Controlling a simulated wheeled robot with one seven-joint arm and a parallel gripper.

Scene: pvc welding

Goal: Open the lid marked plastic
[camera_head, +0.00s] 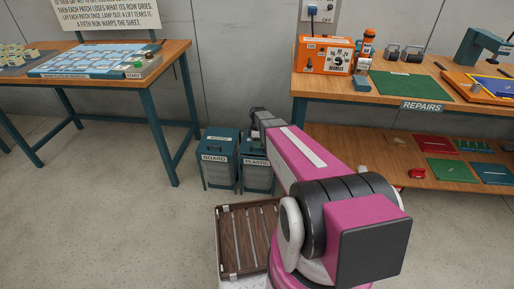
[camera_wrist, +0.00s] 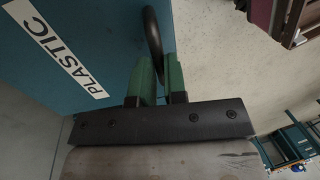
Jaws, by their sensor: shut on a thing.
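The bin marked PLASTIC (camera_head: 256,176) stands on the floor at the centre of the head view, a dark blue-green box with a white label. My arm hides part of its top. In the wrist view the blue panel with the PLASTIC label (camera_wrist: 85,75) fills the upper left. A black curved handle (camera_wrist: 152,28) stands out at the panel's right edge. My gripper (camera_wrist: 158,68) has green fingers, one on each side of the handle's lower end, and is shut on it. I cannot tell whether the lid is raised at all.
A matching bin marked BOARD (camera_head: 217,172) stands close on the left. A brown slatted case (camera_head: 247,240) lies in front. A workbench (camera_head: 165,58) is at left and the REPAIRS bench (camera_head: 345,88) at right. Floor is clear at left.

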